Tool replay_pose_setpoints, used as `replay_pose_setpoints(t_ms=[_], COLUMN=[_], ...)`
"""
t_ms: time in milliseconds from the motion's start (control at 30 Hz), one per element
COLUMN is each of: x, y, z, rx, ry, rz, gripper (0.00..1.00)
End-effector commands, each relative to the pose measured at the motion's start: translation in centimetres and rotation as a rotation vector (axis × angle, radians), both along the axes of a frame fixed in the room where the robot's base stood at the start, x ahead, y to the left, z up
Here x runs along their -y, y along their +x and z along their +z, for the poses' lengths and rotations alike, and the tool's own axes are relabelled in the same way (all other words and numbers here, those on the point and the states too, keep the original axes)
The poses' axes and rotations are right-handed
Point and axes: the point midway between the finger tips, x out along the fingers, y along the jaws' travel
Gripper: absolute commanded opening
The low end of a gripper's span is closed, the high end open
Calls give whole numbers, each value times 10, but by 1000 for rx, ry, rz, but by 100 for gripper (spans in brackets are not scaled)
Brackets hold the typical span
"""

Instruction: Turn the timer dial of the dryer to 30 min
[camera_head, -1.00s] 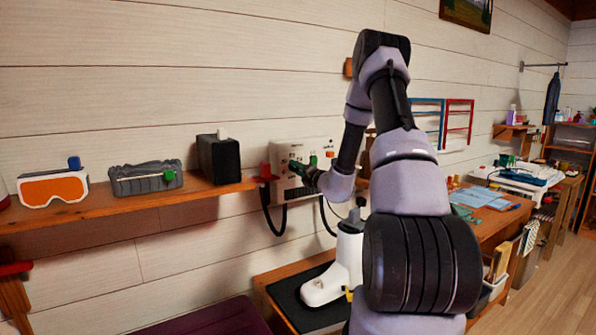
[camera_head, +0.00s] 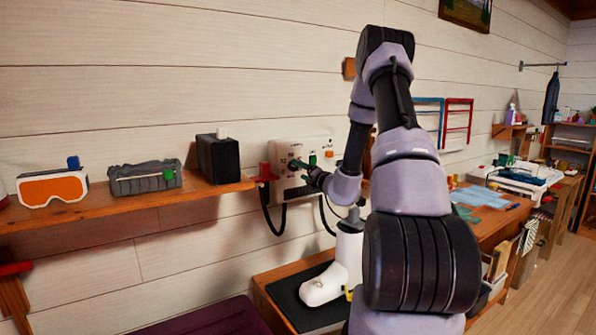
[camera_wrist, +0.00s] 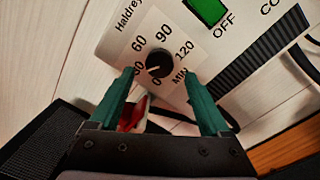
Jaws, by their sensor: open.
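The dryer (camera_head: 318,148) is a white wall-mounted box with a green switch (camera_wrist: 207,10) marked OFF. Its timer dial (camera_wrist: 160,64) is a round black knob with a white pointer. The scale around it reads 0, a partly covered number, 60, 90, 120 and MIN. The pointer aims to the lower left, between 0 and the partly covered number. My gripper (camera_wrist: 161,74) is open. Its two green fingertips stand on either side of the dial, with visible gaps to the knob. In the head view my gripper (camera_head: 298,164) is at the dryer's front.
A wooden shelf (camera_head: 130,205) left of the dryer holds orange goggles (camera_head: 52,187), a grey case (camera_head: 145,178) and a black box (camera_head: 218,158). A red item (camera_head: 265,172) is beside the dryer. Black hoses hang below. A white boot (camera_head: 325,287) stands on a black mat below.

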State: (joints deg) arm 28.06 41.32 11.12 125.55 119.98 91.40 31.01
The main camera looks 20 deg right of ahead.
Motion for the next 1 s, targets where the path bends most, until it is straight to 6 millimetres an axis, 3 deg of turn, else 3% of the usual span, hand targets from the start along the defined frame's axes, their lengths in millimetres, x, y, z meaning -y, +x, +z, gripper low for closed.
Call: replay_pose_setpoints(t_ms=[200, 400, 1000], x=[10, 16, 16], y=[-45, -71, -77], z=[-2, -3, -2], rx=[-3, -1, 1], ry=[0, 0, -2], rz=[-2, 0, 3], gripper=[81, 81, 81])
